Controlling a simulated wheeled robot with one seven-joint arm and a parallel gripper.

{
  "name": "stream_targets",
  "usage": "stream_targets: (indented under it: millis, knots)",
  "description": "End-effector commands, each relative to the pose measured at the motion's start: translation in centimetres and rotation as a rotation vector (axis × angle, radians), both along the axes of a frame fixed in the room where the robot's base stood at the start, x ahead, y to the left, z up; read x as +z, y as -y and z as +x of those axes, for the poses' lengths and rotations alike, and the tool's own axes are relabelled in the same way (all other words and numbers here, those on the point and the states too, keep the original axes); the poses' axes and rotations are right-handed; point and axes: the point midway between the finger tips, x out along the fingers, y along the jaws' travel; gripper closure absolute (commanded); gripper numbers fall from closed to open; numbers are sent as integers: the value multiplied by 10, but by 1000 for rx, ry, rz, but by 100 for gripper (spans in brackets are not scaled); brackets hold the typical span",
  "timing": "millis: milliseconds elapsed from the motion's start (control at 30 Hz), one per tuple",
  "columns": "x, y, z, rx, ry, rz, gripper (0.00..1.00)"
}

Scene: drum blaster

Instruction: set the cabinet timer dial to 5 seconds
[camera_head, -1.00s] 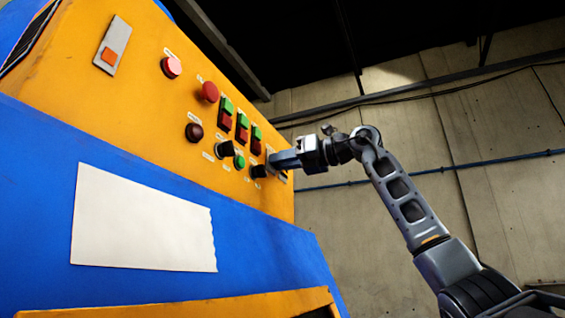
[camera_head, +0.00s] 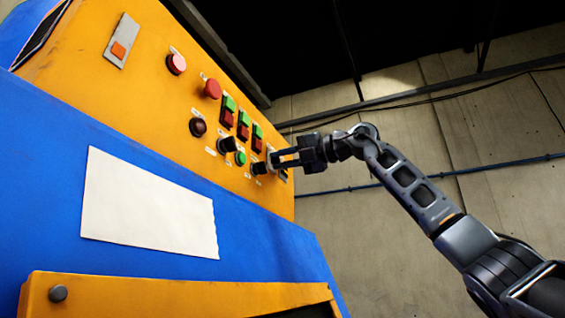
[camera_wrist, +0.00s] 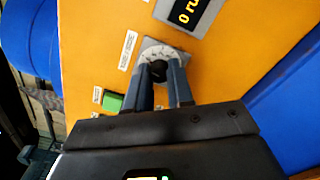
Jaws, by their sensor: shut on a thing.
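The timer dial (camera_wrist: 160,50) is a round pale scale plate on the orange panel, with a dark knob at its middle. In the wrist view, the two fingers of my gripper (camera_wrist: 165,73) stand on either side of the dark knob and are shut on it. The fingers cover part of the scale, and its numbers and the pointer are too small to read. In the head view my gripper (camera_head: 274,159) reaches the right end of the cabinet panel (camera_head: 150,90), and the dial there is mostly hidden by the fingers.
A display (camera_wrist: 187,12) with yellow characters sits beside the dial. A green button (camera_wrist: 112,102) is close to the fingers. Several red and green buttons and a black knob (camera_head: 227,145) lie left of my gripper. Open space lies right of the cabinet.

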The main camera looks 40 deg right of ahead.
Motion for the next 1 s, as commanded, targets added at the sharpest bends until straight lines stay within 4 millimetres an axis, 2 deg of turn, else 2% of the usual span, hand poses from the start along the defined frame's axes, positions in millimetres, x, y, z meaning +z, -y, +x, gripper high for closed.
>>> stream_targets:
  millis: [667,700,933,1000]
  knots:
    - [1,2,0,-4,-20,65,100]
    - [1,2,0,-4,-20,65,77]
    - [1,1,0,-3,-22,64,55]
    - [1,1,0,-2,-22,64,52]
